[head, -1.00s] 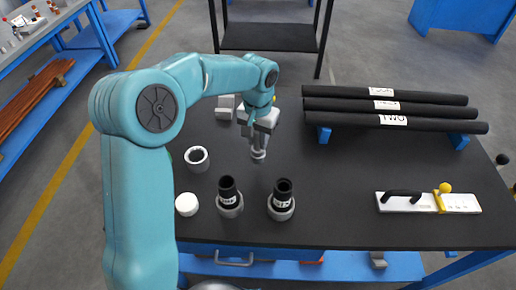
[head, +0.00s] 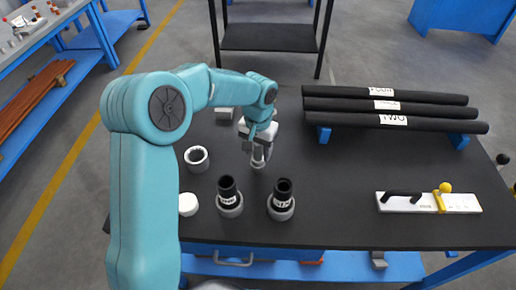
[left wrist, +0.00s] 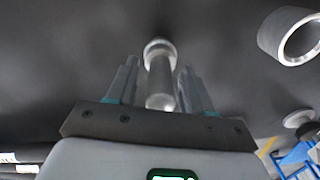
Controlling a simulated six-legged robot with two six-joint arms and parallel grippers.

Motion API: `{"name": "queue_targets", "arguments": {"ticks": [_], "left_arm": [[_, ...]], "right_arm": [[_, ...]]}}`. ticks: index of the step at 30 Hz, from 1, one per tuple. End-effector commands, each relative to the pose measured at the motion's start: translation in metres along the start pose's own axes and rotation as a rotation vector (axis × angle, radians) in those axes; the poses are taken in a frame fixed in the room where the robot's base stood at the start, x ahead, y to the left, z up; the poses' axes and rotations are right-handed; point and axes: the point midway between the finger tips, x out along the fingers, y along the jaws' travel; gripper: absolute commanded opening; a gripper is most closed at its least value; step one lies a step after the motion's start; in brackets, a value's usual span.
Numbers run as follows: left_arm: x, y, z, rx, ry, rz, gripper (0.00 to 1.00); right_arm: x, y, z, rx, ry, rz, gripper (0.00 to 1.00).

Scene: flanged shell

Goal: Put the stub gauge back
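The stub gauge (left wrist: 160,78) is a silver metal cylinder with a wider rounded end. It lies between the two fingers of my left gripper (left wrist: 160,85) in the left wrist view. My left gripper (head: 258,150) seems to be shut on it, though the contact is hard to see. In the head view the gauge (head: 259,159) hangs below the fingers, above the middle of the dark table (head: 330,200). Whether its lower end touches the table is unclear. My right gripper is not in view.
A pale hollow ring (head: 197,158) and a white disc (head: 188,204) stand left of the gripper. Two metal cups (head: 230,207) (head: 281,210) hold black tubes. Black bars (head: 385,104) lie on blue supports. A white plate with a handle (head: 428,202) lies right. The centre-right tabletop is free.

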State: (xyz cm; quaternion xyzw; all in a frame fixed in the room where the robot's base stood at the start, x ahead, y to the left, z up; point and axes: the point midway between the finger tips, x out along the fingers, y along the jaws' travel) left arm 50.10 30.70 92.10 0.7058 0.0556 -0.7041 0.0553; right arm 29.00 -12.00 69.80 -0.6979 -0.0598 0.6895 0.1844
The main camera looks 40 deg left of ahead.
Motion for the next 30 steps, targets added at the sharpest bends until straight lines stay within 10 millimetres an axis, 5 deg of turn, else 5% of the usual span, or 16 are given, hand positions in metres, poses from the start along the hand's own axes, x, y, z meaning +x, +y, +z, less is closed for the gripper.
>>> {"name": "queue_targets", "arguments": {"ticks": [8,21,30], "left_arm": [[-0.017,0.000,-0.001,0.001,0.004,-0.001,0.51],[-0.110,0.000,-0.001,0.001,0.003,0.000,0.51],[-0.124,0.000,0.000,0.000,-0.001,0.000,0.51]], "right_arm": [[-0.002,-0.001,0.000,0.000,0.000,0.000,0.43],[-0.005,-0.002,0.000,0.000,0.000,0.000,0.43],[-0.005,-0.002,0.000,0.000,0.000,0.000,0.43]]}}
